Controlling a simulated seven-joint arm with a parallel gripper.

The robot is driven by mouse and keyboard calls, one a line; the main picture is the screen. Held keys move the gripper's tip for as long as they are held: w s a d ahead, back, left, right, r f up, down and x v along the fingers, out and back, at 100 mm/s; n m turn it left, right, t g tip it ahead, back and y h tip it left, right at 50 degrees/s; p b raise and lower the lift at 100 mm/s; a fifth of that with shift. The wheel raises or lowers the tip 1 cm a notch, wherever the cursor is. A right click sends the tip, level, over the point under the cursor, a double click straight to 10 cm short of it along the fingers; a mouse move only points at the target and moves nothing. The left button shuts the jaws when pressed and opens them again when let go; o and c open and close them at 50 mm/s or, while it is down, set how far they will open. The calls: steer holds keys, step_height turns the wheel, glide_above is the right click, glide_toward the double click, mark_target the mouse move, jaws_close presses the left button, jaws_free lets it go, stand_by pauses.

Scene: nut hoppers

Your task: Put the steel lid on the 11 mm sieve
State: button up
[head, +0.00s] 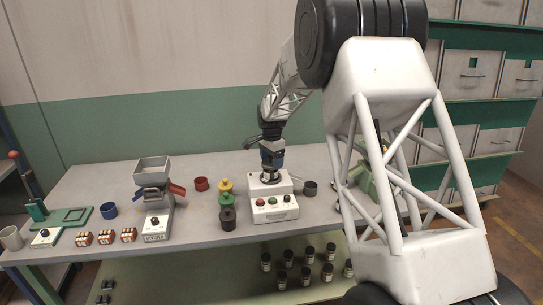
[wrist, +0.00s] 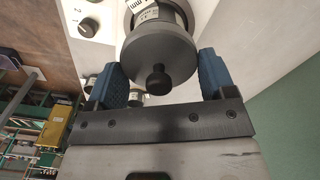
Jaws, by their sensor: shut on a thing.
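My gripper (head: 271,162) is over the white box with buttons (head: 276,208). In the wrist view, my gripper (wrist: 160,75) has its two blue fingers on either side of a round dark grey steel lid (wrist: 178,50) with a central knob, and is shut on it. Just beyond the lid is a cylinder with a white label (wrist: 150,12); only "mm" can be made out, so its size is not readable. The lid overlaps this cylinder in view, and I cannot tell whether they touch.
A stack of yellow, green and black pieces (head: 226,202) stands left of the box. A red cup (head: 201,184) is behind it, and a dark cup (head: 310,188) is at right. A grey hopper machine (head: 153,195) stands further left. Dark jars (head: 307,275) are on the lower shelf.

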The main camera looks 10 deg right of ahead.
steer(key=shift+f, duration=0.65)
steer(key=shift+f, duration=0.55)
stand_by(1.8)
stand_by(0.3)
steer(key=o, duration=0.9)
steer(key=shift+r, duration=0.25)
steer(key=shift+r, duration=3.25)
